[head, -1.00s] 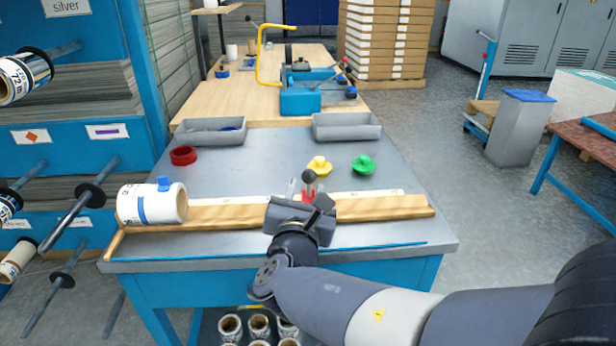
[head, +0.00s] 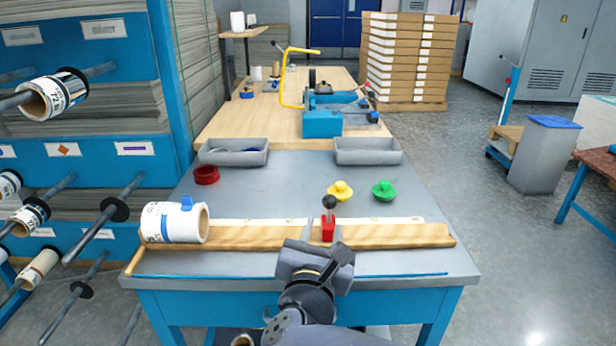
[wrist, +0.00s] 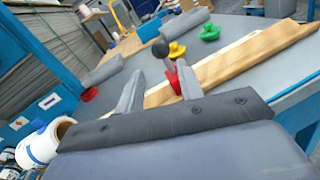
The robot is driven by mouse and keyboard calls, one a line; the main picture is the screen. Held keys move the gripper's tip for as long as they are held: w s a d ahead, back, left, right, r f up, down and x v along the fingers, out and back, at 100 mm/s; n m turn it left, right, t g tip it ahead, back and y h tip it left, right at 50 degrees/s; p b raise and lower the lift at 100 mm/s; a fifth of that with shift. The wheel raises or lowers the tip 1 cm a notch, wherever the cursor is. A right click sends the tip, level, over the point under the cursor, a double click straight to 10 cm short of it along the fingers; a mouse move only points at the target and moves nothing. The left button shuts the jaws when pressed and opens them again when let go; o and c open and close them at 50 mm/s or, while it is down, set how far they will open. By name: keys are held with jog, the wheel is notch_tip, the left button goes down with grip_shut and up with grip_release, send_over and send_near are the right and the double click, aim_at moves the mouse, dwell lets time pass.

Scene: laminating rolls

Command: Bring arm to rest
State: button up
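My gripper (head: 320,250) is over the near edge of the grey-topped bench (head: 285,180). In the wrist view its two grey fingers (wrist: 158,82) stand apart with nothing held between them. Beyond them is a red piece (head: 328,229) with a dark ball-topped lever, standing at a wooden rail (head: 400,237). The red piece also shows in the wrist view (wrist: 173,78), just past the fingers. I cannot tell how far the fingertips are from it.
A white roll (head: 175,223) with a blue tab lies at the rail's left end. Yellow (head: 341,191) and green (head: 384,190) knobs, a red ring (head: 206,174) and two grey trays (head: 235,153) (head: 368,152) are farther back. A rack with rolls on rods (head: 55,95) stands left.

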aim_at(328, 206)
jog(key=b+x, duration=0.1)
jog(key=x, duration=0.8)
jog(key=shift+w+d, duration=0.1)
jog(key=shift+w, duration=0.5)
jog(key=shift+s, duration=0.1)
